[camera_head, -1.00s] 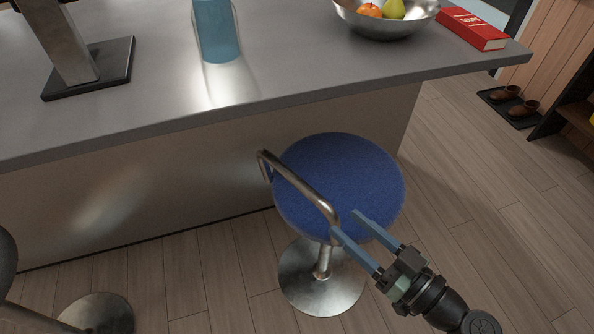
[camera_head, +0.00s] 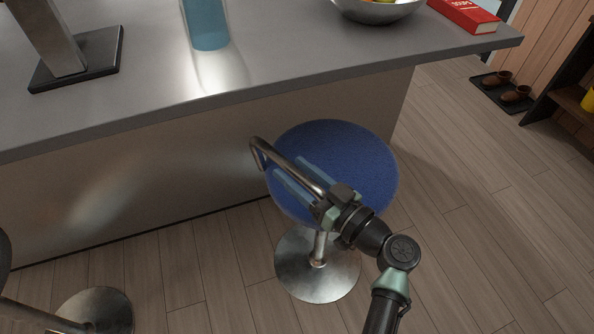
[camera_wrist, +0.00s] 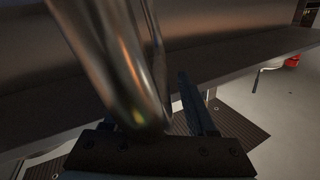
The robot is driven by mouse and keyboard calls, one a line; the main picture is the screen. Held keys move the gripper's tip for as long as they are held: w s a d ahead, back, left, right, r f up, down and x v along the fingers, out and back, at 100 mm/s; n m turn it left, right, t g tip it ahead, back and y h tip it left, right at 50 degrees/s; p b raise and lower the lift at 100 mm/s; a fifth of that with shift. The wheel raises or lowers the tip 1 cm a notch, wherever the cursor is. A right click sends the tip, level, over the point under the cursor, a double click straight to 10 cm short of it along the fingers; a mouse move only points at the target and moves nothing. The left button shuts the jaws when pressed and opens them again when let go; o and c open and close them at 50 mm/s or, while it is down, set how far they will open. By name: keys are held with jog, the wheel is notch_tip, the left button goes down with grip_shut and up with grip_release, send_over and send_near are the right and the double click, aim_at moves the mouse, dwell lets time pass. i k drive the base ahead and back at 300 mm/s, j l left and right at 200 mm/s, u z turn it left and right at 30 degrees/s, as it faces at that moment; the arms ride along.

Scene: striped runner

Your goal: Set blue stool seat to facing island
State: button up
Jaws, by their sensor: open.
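The blue stool seat (camera_head: 350,150) is round, on a chrome post and disc base, beside the island (camera_head: 300,82). Its bent metal back rail (camera_head: 292,170) runs along the seat's left and near-left side, so the seat's open side is toward the right, not square to the island. My gripper (camera_head: 286,166) is open over the near-left of the seat, one finger on each side of the rail. In the wrist view the rail (camera_wrist: 120,65) stands large between the fingers and hides much of the left one; contact cannot be told.
A second stool's base (camera_head: 100,312) is at the lower left. On the countertop are a blue glass (camera_head: 208,28), a fruit bowl (camera_head: 376,10), a red book (camera_head: 464,14) and a dark stand (camera_head: 78,62). The floor right of the stool is clear.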

aim_at(350, 153)
jog(key=l+u, duration=0.25)
jog(key=l, duration=0.45)
jog(key=k+l+u, duration=0.1)
jog(key=l+u, duration=0.2)
jog(key=l, duration=0.4)
jog(key=l+u, duration=0.4)
jog(key=l, duration=0.65)
jog(key=k, duration=0.05)
